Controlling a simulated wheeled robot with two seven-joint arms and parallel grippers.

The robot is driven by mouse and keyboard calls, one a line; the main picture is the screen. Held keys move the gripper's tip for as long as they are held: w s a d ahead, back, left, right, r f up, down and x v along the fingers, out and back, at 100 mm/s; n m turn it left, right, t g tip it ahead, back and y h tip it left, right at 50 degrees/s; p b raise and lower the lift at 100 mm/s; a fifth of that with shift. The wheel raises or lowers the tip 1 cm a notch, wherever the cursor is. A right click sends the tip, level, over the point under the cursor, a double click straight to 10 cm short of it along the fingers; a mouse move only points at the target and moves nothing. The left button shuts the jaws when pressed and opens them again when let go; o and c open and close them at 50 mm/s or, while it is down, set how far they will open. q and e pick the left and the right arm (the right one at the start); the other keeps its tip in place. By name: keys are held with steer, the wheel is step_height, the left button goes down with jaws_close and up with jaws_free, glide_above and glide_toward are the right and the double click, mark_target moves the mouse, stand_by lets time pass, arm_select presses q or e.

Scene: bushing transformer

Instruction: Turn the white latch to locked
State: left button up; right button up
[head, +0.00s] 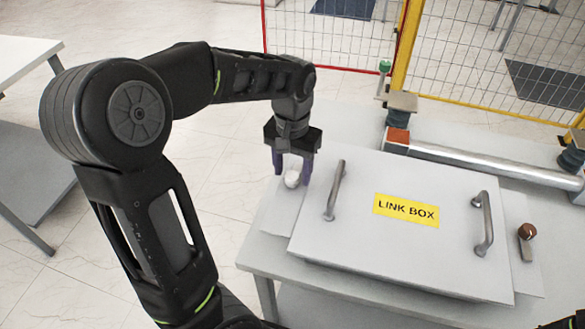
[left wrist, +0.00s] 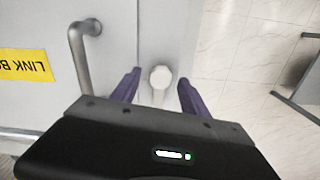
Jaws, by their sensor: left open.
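In the left wrist view the left gripper's fingers (left wrist: 159,84) stand on either side of the latch, with visible gaps.
The link box lid has two grey handles, left (head: 335,190) and right (head: 483,224), and a yellow label (head: 406,210). A brown-topped latch (head: 526,240) sits on the right side. A grey pipe (head: 470,160) runs behind the box, before a yellow-red mesh fence (head: 340,42).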

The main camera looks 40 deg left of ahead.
arm_select(q)
steer(key=shift+f, duration=0.1)
steer(key=shift+c, duration=0.5)
jaws_close()
